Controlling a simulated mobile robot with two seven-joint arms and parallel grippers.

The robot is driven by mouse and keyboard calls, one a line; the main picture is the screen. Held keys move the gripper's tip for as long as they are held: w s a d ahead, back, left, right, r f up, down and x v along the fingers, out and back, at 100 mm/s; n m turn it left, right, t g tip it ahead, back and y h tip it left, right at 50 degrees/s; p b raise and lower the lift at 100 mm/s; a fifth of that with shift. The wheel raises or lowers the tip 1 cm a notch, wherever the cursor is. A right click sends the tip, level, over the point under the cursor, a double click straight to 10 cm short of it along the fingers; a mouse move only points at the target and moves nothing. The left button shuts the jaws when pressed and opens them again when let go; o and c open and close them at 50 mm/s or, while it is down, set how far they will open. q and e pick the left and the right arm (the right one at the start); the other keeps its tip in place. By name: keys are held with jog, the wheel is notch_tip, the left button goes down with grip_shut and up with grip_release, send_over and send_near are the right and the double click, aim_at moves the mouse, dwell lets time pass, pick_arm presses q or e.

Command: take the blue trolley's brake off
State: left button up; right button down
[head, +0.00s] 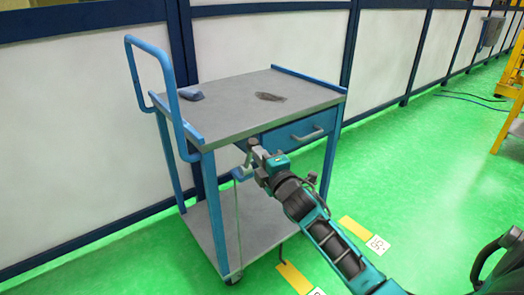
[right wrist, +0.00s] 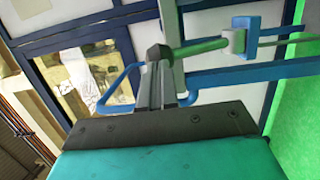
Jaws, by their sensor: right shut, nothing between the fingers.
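The blue trolley (head: 207,168) stands ahead, with a grey top, a tall blue push handle on the left and a drawer. At its front left, below the top, is a lever with a dark knob (head: 254,142), a blue block (head: 243,173) and a thin rod running down toward the wheel. My left gripper is not in view.
The drawer front (head: 290,134) and its grey handle are just right of my gripper. White wall panels stand behind. Green floor is open to the right, with yellow markings (head: 357,230).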

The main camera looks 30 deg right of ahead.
aim_at(254, 142)
jog(key=w+r+p, duration=0.1)
jog(key=p, duration=0.2)
jog(key=shift+r+g+p, duration=0.4)
jog(key=shift+w+r+p, duration=0.1)
jog(key=shift+w+p, duration=0.1)
jog(key=shift+p, duration=0.35)
jog(key=shift+w+a+g+p, duration=0.1)
jog(key=shift+w+g+p, duration=0.05)
jog(key=shift+g+p, duration=0.25)
jog(key=shift+w+r+p, duration=0.1)
jog(key=shift+w+p, duration=0.2)
jog(key=shift+w, duration=0.3)
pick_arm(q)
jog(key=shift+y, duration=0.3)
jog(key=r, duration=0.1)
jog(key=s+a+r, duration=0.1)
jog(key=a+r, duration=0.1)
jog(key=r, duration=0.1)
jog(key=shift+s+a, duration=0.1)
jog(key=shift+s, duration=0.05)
pick_arm(e)
jog(key=shift+r, duration=0.1)
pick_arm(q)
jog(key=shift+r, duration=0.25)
